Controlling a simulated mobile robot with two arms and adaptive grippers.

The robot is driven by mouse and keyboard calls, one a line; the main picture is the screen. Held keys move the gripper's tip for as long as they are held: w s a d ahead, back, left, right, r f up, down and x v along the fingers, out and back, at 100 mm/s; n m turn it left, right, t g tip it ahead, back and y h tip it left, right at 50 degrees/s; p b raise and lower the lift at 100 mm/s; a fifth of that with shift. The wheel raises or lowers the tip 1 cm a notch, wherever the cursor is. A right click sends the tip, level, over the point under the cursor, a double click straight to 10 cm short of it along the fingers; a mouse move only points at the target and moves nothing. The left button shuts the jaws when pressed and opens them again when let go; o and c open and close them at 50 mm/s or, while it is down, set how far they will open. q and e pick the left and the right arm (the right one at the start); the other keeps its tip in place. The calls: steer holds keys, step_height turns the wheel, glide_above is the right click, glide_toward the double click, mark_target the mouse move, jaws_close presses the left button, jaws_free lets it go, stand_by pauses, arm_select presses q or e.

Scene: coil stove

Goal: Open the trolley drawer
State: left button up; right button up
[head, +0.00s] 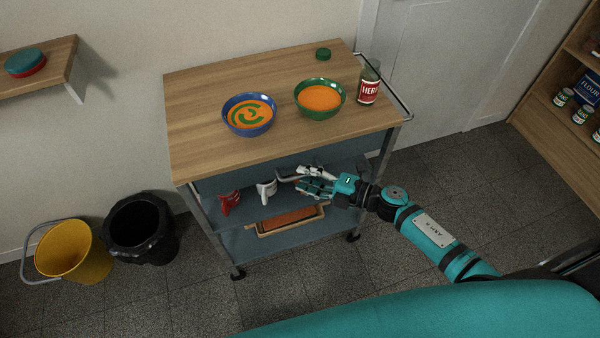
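The trolley (210,145) stands against the wall, with a wooden top and blue-grey metal parts below. Its drawer front (235,180) is the blue-grey band just under the top and looks closed. A grey bar (286,178), seemingly the drawer handle, shows at the fingers of my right gripper (303,179). That gripper reaches in from the right in front of the trolley. Its fingers look spread apart, one above the other. I cannot tell whether they touch the bar, and they hide part of the drawer front. My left gripper is out of view.
On top stand a blue bowl (250,127), a green bowl (320,112), a jar (369,88) and a green lid (323,54). Red (229,203) and white (266,190) mugs and a tray (262,231) sit below. A yellow bucket (80,262) and black bin (140,240) stand left.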

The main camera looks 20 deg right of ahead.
steer(key=shift+x, duration=1.05)
jaws_close()
